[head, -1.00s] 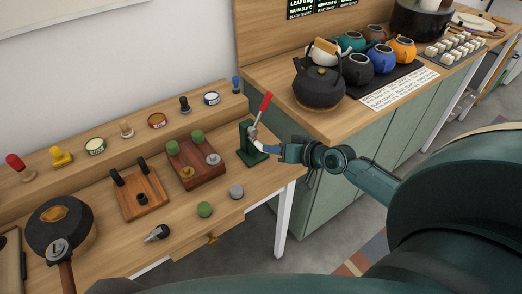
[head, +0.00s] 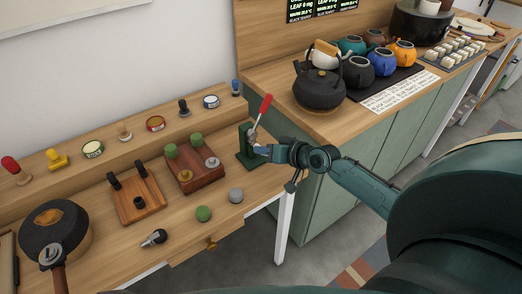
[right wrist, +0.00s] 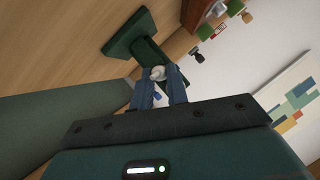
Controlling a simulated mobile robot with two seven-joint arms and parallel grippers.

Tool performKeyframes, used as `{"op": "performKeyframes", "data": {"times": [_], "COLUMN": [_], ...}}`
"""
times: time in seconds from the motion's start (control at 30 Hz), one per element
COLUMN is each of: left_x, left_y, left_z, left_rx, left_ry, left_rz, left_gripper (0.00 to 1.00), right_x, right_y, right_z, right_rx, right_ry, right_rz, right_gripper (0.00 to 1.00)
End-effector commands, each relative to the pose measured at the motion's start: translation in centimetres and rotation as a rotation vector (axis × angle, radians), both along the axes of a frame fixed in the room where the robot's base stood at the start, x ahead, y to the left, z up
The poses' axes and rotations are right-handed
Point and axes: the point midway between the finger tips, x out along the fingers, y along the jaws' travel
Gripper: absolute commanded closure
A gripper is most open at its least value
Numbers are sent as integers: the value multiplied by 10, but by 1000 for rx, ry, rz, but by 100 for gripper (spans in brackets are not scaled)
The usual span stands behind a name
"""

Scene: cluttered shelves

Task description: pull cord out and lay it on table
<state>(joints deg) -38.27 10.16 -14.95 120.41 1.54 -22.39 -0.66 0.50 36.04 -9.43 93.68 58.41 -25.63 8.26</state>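No cord can be made out with certainty in either view. A green stand (head: 245,148) with a red-handled lever (head: 264,106) is on the wooden table at its right end. My right gripper (head: 259,149) is at the stand, just below the lever. In the right wrist view the two blue fingers (right wrist: 159,78) have their tips on either side of a pale round part (right wrist: 157,73) beside the green stand (right wrist: 138,38). Whether they grip it cannot be told. A thin dark strand (head: 292,184) hangs below my right wrist; what it is cannot be told. My left gripper is out of view.
The wooden table (head: 100,252) carries a two-post block (head: 137,198), a dark red block (head: 196,172), loose knobs and a dark round pan (head: 52,222). A ledge behind holds stamps and tins. A kettle (head: 318,92) stands on the right counter. Table front has some bare room.

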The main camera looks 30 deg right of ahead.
Motion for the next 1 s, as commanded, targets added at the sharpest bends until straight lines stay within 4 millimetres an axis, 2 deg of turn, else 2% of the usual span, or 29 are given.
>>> {"op": "performKeyframes", "data": {"times": [0.13, 0.53, 1.0], "left_x": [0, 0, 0], "left_y": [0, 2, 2], "left_z": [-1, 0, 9], "left_rx": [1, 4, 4], "left_ry": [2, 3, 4], "left_rz": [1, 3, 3], "left_gripper": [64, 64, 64], "right_x": [0, -3, -26], "right_y": [0, 0, -2], "right_z": [0, 0, 1], "right_rx": [0, 0, -1], "right_ry": [0, 0, 1], "right_rz": [0, 0, 1], "right_gripper": [100, 100, 100]}}
